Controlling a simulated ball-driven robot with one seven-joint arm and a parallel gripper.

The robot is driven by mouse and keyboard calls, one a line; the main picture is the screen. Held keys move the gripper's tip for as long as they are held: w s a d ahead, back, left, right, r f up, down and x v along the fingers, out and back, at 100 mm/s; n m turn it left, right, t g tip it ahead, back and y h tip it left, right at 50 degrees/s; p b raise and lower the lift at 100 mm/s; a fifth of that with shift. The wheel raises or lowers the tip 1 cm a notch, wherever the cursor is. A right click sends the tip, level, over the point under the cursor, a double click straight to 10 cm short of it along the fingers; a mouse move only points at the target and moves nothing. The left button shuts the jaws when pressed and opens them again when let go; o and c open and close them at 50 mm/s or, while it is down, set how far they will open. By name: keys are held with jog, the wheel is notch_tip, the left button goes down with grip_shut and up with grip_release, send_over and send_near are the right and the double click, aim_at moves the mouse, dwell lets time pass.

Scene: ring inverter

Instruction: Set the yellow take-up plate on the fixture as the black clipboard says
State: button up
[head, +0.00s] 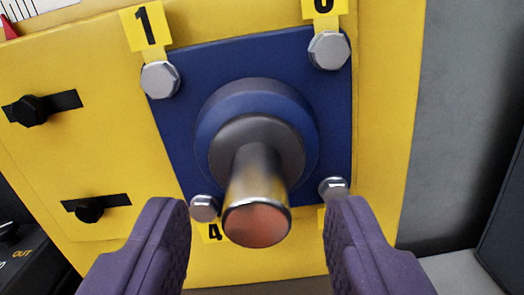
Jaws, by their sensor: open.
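A large yellow plate (105,160) fills most of the head view. A dark blue square flange (180,125) sits on it, with a round blue hub and a grey shaft (257,185) pointing towards me. Silver hex bolts show at the flange corners: upper left (160,79), upper right (329,50), lower left (204,208) and lower right (334,188). My gripper (258,215) is open and empty, its purple fingers on either side of the shaft end, apart from it. The black clipboard is not in view.
Yellow tags read 1 (146,26) and 4 (214,232); the upper right tag (324,6) is cut off. Two black knobs (30,110) (90,210) sit in dark slots at left. A white scale (36,7) has a red pointer (8,28). A grey surface (455,130) is at right.

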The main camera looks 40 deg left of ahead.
aim_at(230, 230)
jog(key=shift+b+x, duration=0.35)
jog(key=shift+x, duration=1.5)
grip_shut()
jog(key=shift+s+a, duration=0.35)
jog(key=shift+a, duration=0.05)
grip_release()
jog(key=p+v, duration=0.2)
jog(key=v, duration=0.5)
jog(key=shift+s+d, duration=0.3)
